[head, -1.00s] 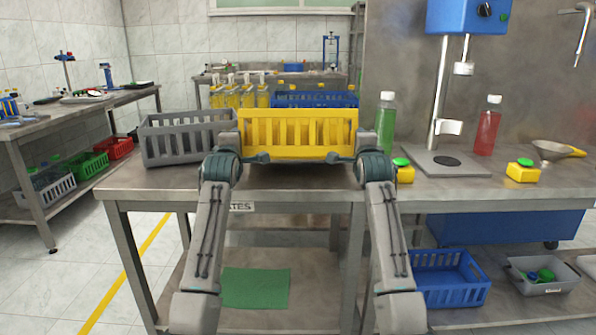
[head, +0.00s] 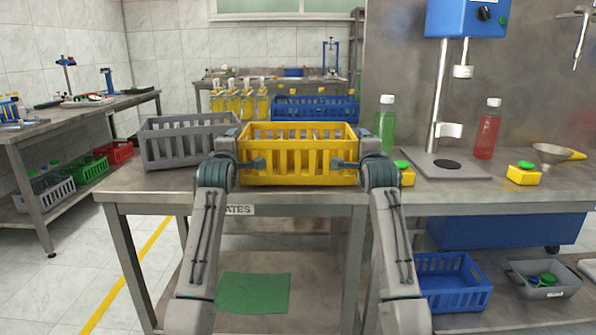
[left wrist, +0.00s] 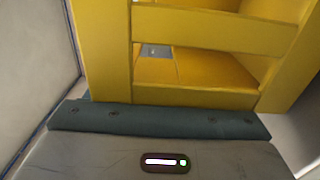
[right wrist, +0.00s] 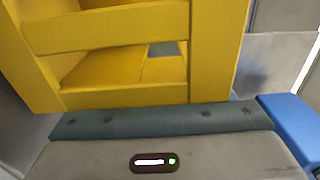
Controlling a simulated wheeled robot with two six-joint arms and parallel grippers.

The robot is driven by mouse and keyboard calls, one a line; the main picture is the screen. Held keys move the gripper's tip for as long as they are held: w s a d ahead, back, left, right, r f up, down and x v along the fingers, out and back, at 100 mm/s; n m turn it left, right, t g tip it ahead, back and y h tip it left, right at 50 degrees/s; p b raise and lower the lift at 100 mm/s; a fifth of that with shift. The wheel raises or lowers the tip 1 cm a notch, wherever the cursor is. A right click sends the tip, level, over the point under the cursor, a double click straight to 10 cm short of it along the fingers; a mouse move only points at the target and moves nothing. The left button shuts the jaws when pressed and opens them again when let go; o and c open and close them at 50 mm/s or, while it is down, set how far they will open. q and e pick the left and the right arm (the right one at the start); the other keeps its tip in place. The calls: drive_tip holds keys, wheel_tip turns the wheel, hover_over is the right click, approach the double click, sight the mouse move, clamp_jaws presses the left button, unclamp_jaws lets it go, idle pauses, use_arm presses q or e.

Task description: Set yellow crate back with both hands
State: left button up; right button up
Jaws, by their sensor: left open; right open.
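The yellow crate (head: 298,181) stands upright at the front of the steel table, apparently resting on it. Its slatted front wall faces me and its inside partly shows. My left gripper (head: 250,163) is open at the crate's left end, and my right gripper (head: 346,163) is open at its right end. A dark fingertip of each shows in front of the front wall. In the left wrist view the yellow slats (left wrist: 205,30) fill the space just past the dark gripper edge. The right wrist view shows the yellow slats (right wrist: 110,35) equally close. Contact is unclear.
A grey crate (head: 185,144) stands close on the left. A blue crate (head: 315,110) is behind. A green bottle (head: 386,130) and a yellow block with a green button (head: 405,175) stand close on the right. The narrow table front edge (head: 290,193) is clear.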

drive_tip(key=shift+s, duration=0.1)
use_arm(q)
drive_tip(key=s, duration=1.2)
use_arm(e)
drive_tip(key=s, duration=1.1)
drive_tip(key=shift+s, duration=0.4)
use_arm(q)
drive_tip(key=shift+a+f, duration=0.1)
use_arm(e)
drive_tip(key=shift+d+f, duration=0.1)
